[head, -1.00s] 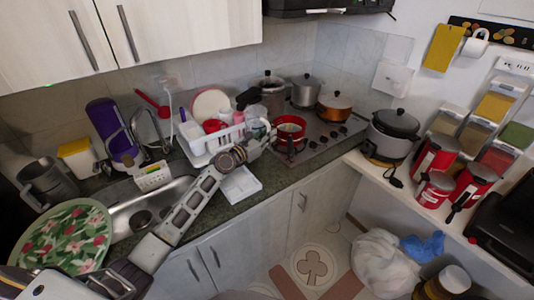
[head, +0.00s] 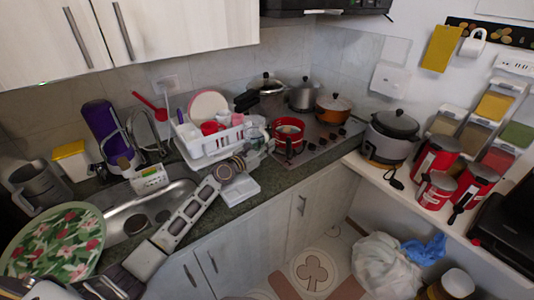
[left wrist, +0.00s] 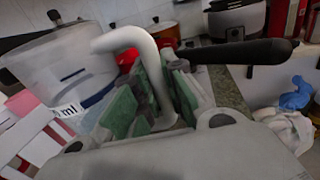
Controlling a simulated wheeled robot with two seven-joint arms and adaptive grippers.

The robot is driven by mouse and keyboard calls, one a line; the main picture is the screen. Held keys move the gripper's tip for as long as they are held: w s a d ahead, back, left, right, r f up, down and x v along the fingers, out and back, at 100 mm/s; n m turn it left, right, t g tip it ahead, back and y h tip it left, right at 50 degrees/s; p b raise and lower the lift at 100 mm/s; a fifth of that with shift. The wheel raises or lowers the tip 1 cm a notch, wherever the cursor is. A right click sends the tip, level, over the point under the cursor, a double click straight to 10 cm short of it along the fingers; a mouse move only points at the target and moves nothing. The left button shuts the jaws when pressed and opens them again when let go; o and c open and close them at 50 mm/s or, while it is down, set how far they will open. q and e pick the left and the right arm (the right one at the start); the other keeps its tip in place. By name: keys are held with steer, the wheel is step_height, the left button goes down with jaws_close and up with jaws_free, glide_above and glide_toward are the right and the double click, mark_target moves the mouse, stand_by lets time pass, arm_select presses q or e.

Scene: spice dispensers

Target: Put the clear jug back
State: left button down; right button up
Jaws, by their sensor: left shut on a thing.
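The clear jug (left wrist: 62,62) fills the left of the left wrist view, with a blue line and "ml" print on its wall. Its pale curved handle (left wrist: 135,38) runs down between the green-padded fingers of my left gripper (left wrist: 158,95), which is shut on it. In the head view the jug (head: 257,133) is small and partly hidden, at the right end of the white dish rack (head: 212,150). My left gripper (head: 256,150) is there too. I cannot tell whether the jug touches the rack or counter. My right gripper is not in view.
A red pot (head: 289,133) stands on the stove close to the right of the jug. A white tray (head: 240,189) lies on the counter below my left arm. The sink (head: 150,205) is to the left. A black pan handle (left wrist: 230,52) crosses the wrist view.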

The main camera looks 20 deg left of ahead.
arm_select(q)
step_height(320, 180, down, 2)
steer(key=shift+f+b, duration=0.1)
steer(key=shift+b, duration=0.55)
steer(key=shift+f, duration=0.35)
steer(key=shift+f+b, duration=0.1)
steer(key=shift+b, duration=0.2)
steer(key=c, duration=1.9)
jaws_free()
steer(key=shift+f, duration=0.2)
steer(key=o, duration=0.4)
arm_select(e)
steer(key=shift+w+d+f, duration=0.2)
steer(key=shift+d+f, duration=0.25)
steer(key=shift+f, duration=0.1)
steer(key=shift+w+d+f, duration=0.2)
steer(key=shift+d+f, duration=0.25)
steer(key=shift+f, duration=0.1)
arm_select(q)
steer(key=shift+r, duration=0.25)
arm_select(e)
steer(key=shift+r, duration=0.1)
